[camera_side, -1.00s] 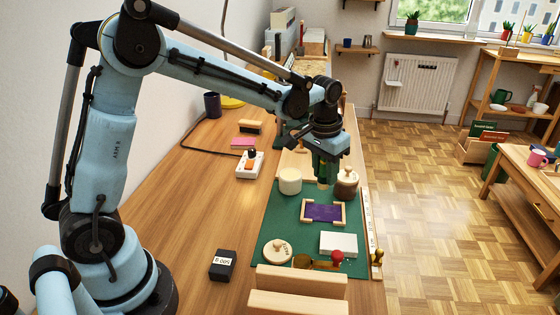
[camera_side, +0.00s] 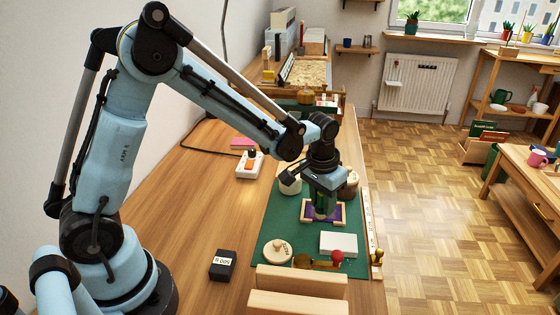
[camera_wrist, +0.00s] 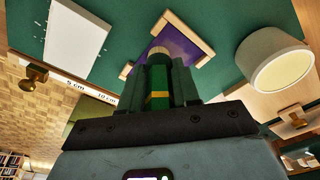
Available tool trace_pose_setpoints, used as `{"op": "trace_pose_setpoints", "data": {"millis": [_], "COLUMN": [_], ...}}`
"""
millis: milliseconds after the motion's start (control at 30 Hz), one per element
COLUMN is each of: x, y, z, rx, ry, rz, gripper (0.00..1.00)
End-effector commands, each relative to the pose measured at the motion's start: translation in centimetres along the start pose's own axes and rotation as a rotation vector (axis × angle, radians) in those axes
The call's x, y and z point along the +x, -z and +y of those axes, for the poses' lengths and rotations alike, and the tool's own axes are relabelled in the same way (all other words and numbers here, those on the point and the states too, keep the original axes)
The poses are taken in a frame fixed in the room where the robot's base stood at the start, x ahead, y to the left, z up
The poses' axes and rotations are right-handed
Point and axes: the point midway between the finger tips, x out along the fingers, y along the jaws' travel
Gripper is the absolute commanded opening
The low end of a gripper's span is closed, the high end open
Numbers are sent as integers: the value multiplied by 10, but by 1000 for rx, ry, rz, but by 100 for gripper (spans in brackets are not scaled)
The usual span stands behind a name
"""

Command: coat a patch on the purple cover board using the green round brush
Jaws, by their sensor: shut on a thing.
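The purple cover board (camera_side: 339,213) lies on the green mat between light wooden corner strips; it also shows in the wrist view (camera_wrist: 184,44). My gripper (camera_side: 321,207) is above the board and hides much of it in the side view. It is shut on the green round brush (camera_wrist: 158,76), which has a yellow band and a pale tip. In the wrist view the brush tip overlaps the purple board near a wooden strip. I cannot tell whether the bristles touch the board. No coated patch can be made out.
A cream pot (camera_side: 290,185) and a brown jar (camera_side: 351,180) stand close behind my gripper. A black weight (camera_side: 222,265) stands left. The table's left side is mostly clear.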

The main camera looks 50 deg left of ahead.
Motion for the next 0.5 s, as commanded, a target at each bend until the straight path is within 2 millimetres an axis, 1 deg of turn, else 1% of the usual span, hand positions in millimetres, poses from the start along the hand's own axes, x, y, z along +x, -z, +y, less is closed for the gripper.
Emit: {"op": "trace_pose_setpoints", "data": {"millis": [67, 500], "x": [-1, 3], "y": [-6, 25], "z": [6, -23], "rx": [2, -2], "ry": [0, -1], "rz": [0, 0], "gripper": [1, 1]}}
